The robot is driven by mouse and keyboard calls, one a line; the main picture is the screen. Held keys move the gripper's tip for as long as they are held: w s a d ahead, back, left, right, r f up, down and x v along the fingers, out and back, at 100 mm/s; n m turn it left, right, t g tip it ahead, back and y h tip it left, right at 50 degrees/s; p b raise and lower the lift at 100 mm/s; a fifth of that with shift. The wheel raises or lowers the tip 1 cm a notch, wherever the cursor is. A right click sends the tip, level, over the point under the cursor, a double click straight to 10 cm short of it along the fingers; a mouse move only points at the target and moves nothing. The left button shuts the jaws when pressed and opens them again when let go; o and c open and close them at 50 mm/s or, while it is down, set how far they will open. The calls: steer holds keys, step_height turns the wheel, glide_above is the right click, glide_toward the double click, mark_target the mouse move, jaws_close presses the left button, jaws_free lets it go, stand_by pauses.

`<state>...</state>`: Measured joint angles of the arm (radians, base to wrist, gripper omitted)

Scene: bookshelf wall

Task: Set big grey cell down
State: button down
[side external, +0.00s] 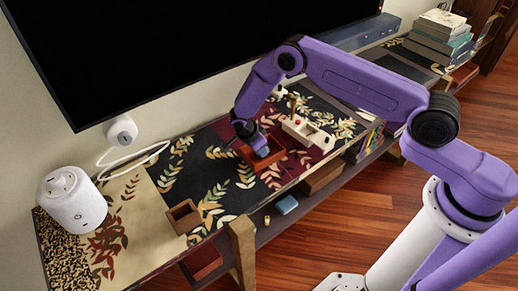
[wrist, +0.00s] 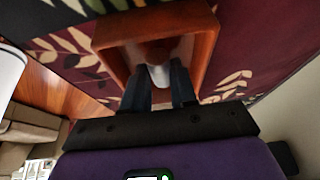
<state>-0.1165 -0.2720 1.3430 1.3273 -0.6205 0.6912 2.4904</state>
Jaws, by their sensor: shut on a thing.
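My gripper (side external: 262,152) points down into a reddish-brown open box (side external: 277,155) on the patterned shelf top. In the wrist view my gripper's two dark fingers (wrist: 160,85) reach over the near rim of the box (wrist: 205,45). A light grey, rounded thing (wrist: 158,75), likely the big grey cell, shows between the fingertips, and the gripper is shut on it. Only its end is visible; the fingers hide the rest. I cannot tell whether it touches the box floor. In the side view the cell is hidden by the gripper and box.
A white tray (side external: 308,133) with small items stands just right of the box. A smaller brown box (side external: 184,216) sits to the left, and a white cylinder (side external: 72,200) at the far left. A black screen (side external: 200,45) hangs behind. Patterned surface is free between the two boxes.

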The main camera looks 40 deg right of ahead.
steer(key=shift+f, duration=0.25)
steer(key=c, duration=0.9)
jaws_free()
steer(key=shift+r, duration=0.1)
steer(key=s+a+r+n+y, duration=0.1)
steer(key=s+a+r+n, duration=0.25)
steer(key=r, duration=0.65)
steer(key=s+a+r+n, duration=0.3)
steer(key=r+n, duration=0.1)
steer(key=r, duration=0.7)
steer(key=s+d+r+n+y, duration=0.1)
steer(key=s+d+r+n, duration=0.2)
steer(key=s+n, duration=0.4)
steer(key=s+d+r+n+y, duration=0.1)
steer(key=s+d+r+n, duration=0.3)
steer(key=s+n, duration=0.4)
steer(key=s+d+r+n+y, duration=0.2)
steer(key=s+n, duration=0.6)
steer(key=s, duration=0.8)
step_height(320, 180, up, 2)
steer(key=d, duration=0.2)
steer(key=shift+s+d+r, duration=0.2)
steer(key=shift+s+d, duration=0.05)
steer(key=shift+d, duration=0.05)
